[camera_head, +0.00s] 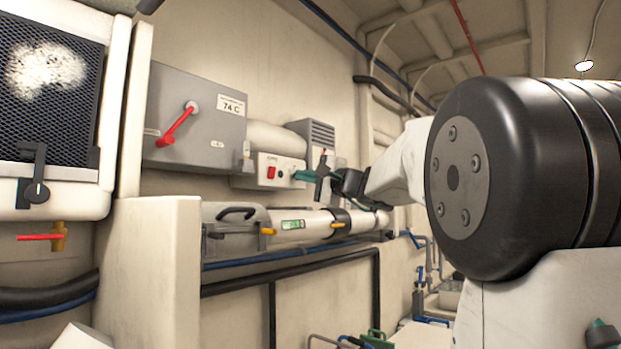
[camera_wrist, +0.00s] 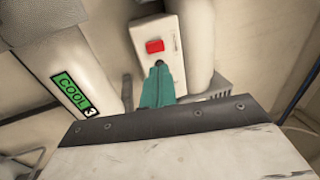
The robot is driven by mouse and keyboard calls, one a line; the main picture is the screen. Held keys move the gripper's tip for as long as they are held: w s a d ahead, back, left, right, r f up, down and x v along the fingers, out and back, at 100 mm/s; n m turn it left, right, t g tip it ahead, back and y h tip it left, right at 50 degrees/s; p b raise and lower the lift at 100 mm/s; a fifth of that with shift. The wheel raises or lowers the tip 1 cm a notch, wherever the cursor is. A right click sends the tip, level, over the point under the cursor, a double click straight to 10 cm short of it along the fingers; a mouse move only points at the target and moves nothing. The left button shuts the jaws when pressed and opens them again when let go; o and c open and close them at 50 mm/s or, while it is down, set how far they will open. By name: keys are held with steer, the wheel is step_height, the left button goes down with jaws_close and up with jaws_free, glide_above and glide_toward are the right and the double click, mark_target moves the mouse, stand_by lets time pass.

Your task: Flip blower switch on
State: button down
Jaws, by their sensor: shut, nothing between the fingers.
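In the wrist view the red switch (camera_wrist: 155,46) sits on the pale box face (camera_wrist: 171,30). My gripper (camera_head: 298,175) has teal fingers, shut and empty, just right of the red switch in the head view. In the wrist view the fingertips (camera_wrist: 158,66) point at the switch and end just below it. I cannot tell whether they touch it. Which way the rocker is tipped is not clear.
A grey box (camera_head: 190,115) with a red lever and a "74 C" label hangs to the left. A cream partition (camera_head: 150,270) stands at lower left.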

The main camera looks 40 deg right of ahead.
mark_target(273, 170)
steer(key=x, duration=0.9)
